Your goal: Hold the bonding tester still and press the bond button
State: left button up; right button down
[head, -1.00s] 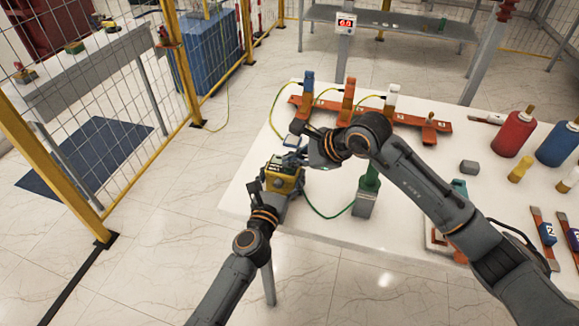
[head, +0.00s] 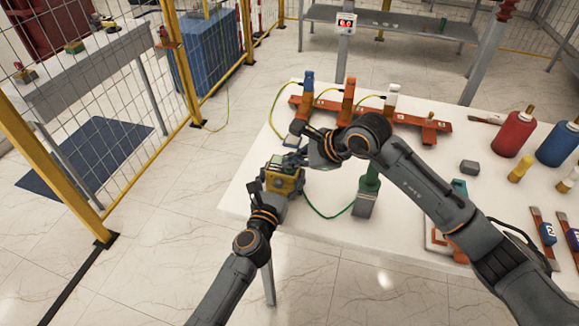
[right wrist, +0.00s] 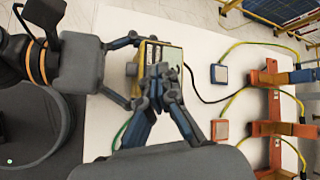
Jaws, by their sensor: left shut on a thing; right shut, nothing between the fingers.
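The bonding tester (head: 281,181) is a small yellow box at the table's left front edge in the head view. In the right wrist view the tester (right wrist: 173,56) shows a pale greenish face. My left gripper (head: 272,199) is shut on the tester; its fingers grip the box from the left in the right wrist view (right wrist: 132,70). My right gripper (head: 290,160) is shut and empty, its fingertips (right wrist: 158,72) at the tester's face. They cover part of the face and hide the bond button. I cannot tell whether they touch it.
An orange bar (head: 420,121) with blue, orange and white posts lies behind. Small blue (right wrist: 219,75) and red (right wrist: 220,130) pads sit beside the tester. A green-handled clamp (head: 365,203) with a green cable stands right of it. Red (head: 512,135) and blue (head: 557,147) bottles stand further right.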

jog(key=shift+r, duration=0.65)
jog(key=shift+r, duration=2.5)
pick_arm(q)
jog(key=o, duration=1.7)
jog(key=shift+c, duration=0.2)
jog(key=shift+s, duration=0.1)
